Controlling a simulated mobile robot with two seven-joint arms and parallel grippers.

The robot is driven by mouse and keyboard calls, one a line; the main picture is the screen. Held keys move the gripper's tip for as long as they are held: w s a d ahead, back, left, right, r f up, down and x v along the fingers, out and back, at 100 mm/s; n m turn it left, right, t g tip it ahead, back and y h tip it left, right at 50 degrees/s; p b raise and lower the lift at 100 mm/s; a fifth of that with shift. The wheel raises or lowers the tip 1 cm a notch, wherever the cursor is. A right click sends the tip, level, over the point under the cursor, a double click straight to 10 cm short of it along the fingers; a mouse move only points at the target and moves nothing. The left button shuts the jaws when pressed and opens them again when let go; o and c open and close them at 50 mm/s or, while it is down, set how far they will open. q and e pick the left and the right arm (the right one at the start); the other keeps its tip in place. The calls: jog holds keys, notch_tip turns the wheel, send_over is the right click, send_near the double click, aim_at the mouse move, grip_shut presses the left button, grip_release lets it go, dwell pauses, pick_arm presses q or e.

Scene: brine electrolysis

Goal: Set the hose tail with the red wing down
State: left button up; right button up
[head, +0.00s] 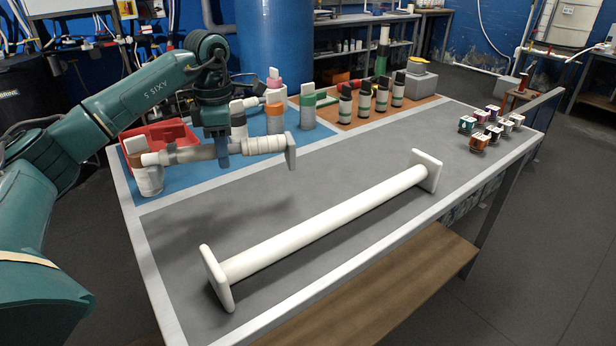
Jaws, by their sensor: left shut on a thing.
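My left gripper (222,158) is shut around the middle of a long beige-grey part (264,146), which seems to be the hose tail. It is held level above the table, with a ridged barrel and a flat grey plate at its right end. Its left end reaches in front of the red tray, near a white upright piece (149,181) with a brownish top. I cannot make out a red wing on the held part. My right gripper is out of view.
A long white tube with square end plates (320,222) lies across the grey tabletop. A red tray (178,132) and upright pieces with orange (275,124) and green (307,101) bands stand at the back. Small coloured blocks (487,131) sit far right.

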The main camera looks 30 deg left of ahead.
pick_arm(q)
notch_tip(320, 180, down, 6)
jog(key=shift+r+b, duration=0.15)
jog(key=shift+b, duration=0.15)
notch_tip(320, 180, down, 4)
jog(key=shift+f, duration=0.1)
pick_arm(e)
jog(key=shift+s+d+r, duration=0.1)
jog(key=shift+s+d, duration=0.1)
pick_arm(q)
jog(key=o, duration=1.1)
jog(key=shift+f, duration=0.1)
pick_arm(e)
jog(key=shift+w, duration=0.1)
